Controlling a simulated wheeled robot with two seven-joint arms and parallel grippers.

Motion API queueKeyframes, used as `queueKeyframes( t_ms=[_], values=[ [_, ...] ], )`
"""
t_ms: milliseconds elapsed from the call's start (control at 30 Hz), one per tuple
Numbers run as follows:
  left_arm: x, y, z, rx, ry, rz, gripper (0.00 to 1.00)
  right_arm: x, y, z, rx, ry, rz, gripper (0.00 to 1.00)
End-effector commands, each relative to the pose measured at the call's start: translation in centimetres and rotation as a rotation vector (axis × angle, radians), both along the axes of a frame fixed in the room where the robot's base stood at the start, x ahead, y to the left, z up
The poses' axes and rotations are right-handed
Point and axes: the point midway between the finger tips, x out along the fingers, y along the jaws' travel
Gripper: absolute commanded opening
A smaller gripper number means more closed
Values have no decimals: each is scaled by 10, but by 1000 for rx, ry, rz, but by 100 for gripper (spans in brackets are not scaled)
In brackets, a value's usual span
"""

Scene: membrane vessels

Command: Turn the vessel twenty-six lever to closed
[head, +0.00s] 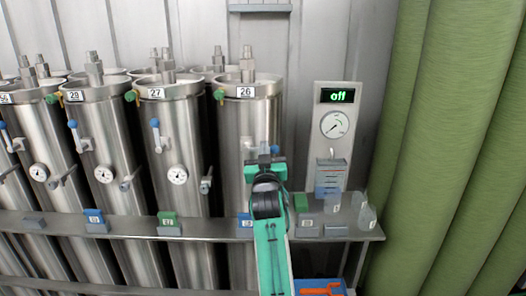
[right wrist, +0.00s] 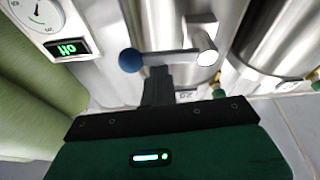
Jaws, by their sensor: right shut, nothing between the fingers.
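Vessel twenty-six (head: 246,115) is a steel cylinder labelled 26, right of vessel 27. Its lever (right wrist: 172,58) shows in the right wrist view as a grey bar lying roughly level, from a pivot (right wrist: 205,52) on the right to a blue ball (right wrist: 129,60) on the left. In the head view my right gripper (head: 264,158) is in front of the vessel and hides most of the lever. In the right wrist view the shut, empty fingers (right wrist: 158,72) are right at the bar, near the ball; I cannot tell whether they touch. My left gripper is not in view.
A panel (head: 334,95) reading "off" with a gauge stands right of vessel 26. Vessel 27 (head: 172,135) is to the left, its blue-ended lever (head: 156,135) upright. A shelf (head: 190,232) runs below with small blocks and bottles. Green columns (head: 440,130) fill the right.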

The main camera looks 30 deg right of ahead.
Motion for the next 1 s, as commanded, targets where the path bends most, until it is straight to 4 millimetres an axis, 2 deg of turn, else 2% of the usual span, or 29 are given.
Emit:
queueKeyframes(
  t_ms=[433, 567, 667, 1000],
  values=[
    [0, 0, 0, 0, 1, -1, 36, 0, 0, 1, -1, 0, 0, 0],
    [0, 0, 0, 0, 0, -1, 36, 0, -1, 11, -3, -3, -2, 0],
    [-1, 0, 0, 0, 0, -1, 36, 0, -1, 28, -3, -5, -1, 0],
    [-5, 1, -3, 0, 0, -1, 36, 0, 0, 112, -3, -7, 0, 0]
  ],
)
